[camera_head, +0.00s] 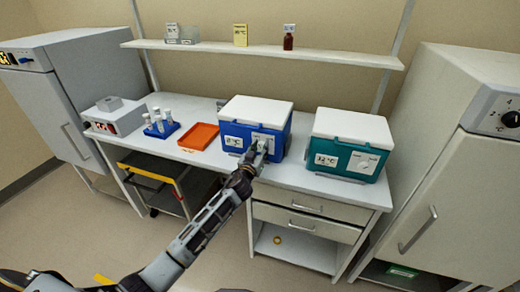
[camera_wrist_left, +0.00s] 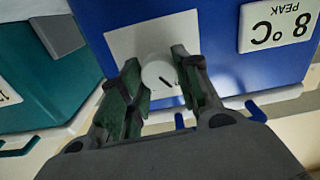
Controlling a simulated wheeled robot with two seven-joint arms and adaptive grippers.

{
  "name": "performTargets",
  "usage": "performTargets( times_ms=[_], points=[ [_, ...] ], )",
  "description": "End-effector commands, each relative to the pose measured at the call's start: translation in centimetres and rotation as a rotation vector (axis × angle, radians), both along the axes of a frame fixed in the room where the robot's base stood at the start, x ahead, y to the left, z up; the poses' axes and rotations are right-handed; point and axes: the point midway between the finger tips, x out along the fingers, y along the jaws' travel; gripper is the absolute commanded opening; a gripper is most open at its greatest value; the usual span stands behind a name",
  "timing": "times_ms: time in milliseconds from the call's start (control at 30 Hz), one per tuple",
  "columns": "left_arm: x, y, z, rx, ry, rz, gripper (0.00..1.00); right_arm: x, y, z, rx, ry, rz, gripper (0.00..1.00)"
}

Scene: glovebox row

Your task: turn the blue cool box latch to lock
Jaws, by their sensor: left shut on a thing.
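The blue cool box (camera_head: 278,135) with a white lid stands on the bench, with an "8 °C PEAK" label on its front. Its latch is a round white knob (camera_wrist_left: 159,75) with a dark mark, set on a white plate (camera_wrist_left: 122,46). My left gripper (camera_wrist_left: 160,82) has its green-padded fingers on both sides of the knob and is shut on it. In the head view my left gripper (camera_head: 257,152) reaches the box front and hides most of the knob. My right gripper is in neither view.
A teal cool box (camera_head: 325,148) stands close on the right. An orange tray (camera_head: 199,137), a blue tube rack (camera_head: 161,129) and a white device (camera_head: 112,118) are on the left. A shelf (camera_head: 270,53) runs above. Cabinets stand at both sides.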

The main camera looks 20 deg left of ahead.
Motion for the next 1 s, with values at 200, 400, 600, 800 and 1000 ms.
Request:
performTargets(
  times_ms=[200, 400, 600, 800, 1000],
  points=[
    [0.0, -0.04, 0.0, 0.132, -0.005, 0.0, 0.09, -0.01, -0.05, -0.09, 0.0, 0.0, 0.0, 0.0],
    [0.0, -0.11, 0.0, 0.262, -0.009, 0.0, 0.09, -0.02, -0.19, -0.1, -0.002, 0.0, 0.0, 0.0],
    [-0.01, -0.18, -0.01, 0.399, -0.014, 0.0, 0.09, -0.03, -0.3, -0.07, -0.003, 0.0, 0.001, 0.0],
    [-0.01, -0.24, -0.04, 0.546, -0.019, 0.0, 0.09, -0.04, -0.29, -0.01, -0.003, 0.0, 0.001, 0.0],
    [-0.01, -0.29, -0.04, 0.704, -0.024, 0.0, 0.09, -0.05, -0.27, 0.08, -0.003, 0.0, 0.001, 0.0]
  ],
)
